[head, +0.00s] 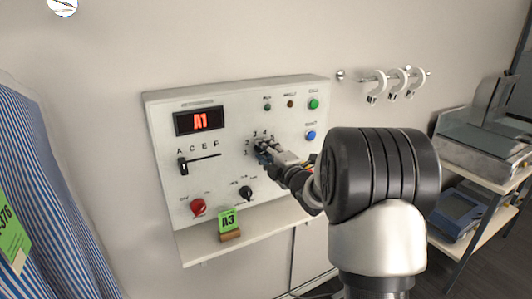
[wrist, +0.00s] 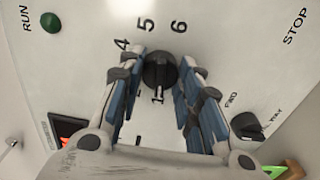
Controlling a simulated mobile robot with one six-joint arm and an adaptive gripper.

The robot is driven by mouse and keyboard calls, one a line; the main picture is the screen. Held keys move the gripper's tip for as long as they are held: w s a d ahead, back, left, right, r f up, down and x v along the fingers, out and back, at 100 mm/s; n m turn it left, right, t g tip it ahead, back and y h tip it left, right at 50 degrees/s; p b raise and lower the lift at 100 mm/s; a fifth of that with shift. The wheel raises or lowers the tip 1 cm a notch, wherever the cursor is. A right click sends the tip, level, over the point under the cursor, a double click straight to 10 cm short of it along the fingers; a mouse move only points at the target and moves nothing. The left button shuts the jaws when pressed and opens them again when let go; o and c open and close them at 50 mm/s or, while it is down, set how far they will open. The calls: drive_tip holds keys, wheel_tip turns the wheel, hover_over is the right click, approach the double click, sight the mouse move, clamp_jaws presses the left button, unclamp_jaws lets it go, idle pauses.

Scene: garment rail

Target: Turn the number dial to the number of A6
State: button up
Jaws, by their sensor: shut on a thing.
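The control panel (head: 240,110) is a white box on the wall. Its red display (head: 199,121) reads A1. The black number dial (wrist: 160,68) sits between my fingertips in the wrist view, with the printed 4, 5 and 6 around it. A pale mark like a 1 shows at its lower edge; I cannot tell whether it is the pointer. My gripper (head: 268,153) reaches the panel's face and hides most of the dial in the head view. Its blue-padded fingers (wrist: 160,76) are shut on the dial from both sides. The letter slider (head: 183,166) stands at A.
A red knob (head: 198,207), a small black knob (head: 246,193) and green and blue buttons are on the panel. A green A3 tag (head: 228,221) stands on the ledge below. A striped shirt (head: 45,205) hangs left; hooks (head: 385,83) and a shelf (head: 485,155) are right.

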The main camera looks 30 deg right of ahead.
drive_tip(key=shift+c, duration=1.2)
drive_tip(key=shift+m, duration=0.3)
drive_tip(key=shift+n+p, duration=6.55)
drive_tip(key=shift+n, duration=9.85)
